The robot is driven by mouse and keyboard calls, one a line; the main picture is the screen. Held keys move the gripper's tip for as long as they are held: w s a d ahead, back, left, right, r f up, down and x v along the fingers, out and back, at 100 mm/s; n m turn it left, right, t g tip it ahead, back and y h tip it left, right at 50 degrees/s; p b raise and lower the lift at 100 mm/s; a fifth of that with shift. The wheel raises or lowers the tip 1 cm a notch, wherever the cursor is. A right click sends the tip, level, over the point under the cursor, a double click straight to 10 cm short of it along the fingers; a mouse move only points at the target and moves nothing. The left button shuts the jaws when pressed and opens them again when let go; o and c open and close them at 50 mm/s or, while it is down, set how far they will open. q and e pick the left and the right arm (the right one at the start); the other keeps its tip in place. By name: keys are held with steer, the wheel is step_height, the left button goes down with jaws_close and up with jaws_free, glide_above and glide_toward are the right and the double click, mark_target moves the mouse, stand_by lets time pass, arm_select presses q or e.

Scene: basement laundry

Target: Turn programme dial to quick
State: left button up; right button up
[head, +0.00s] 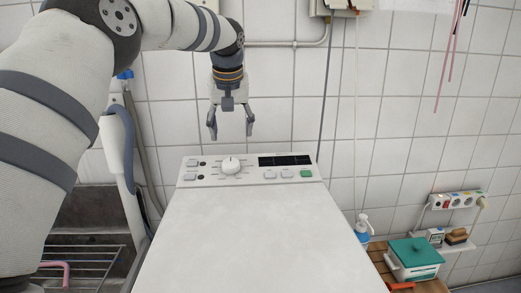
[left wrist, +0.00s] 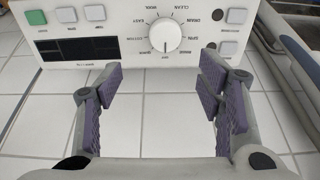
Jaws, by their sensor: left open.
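The programme dial (head: 231,166) is a round white knob on the sloping control panel of a white top-loading washer (head: 232,235). It also shows in the left wrist view (left wrist: 165,34), where the panel appears upside down. Its dark pointer mark faces the label that looks like OFF. My left gripper (head: 231,134) is open and empty, fingers pointing down, above and apart from the dial. In the wrist view its fingers (left wrist: 162,72) spread on either side, short of the dial. My right gripper is not in view.
The panel carries a dark display (head: 284,160), several pale buttons and a green button (head: 306,174). A tiled wall stands close behind. A soap bottle (head: 363,228) and a teal-lidded box (head: 414,255) stand at the right. A sink with a rack (head: 85,262) is at the left.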

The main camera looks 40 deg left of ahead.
mark_target(231, 162)
arm_select(q)
steer(key=x, duration=0.7)
steer(key=s+b+x, duration=0.1)
steer(key=x, duration=0.3)
steer(key=shift+a+f, duration=0.15)
steer(key=shift+a, duration=0.1)
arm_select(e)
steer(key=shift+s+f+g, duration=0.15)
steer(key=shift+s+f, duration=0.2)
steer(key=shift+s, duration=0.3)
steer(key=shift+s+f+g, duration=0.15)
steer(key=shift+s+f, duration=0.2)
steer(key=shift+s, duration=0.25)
arm_select(q)
steer(key=c, duration=1.1)
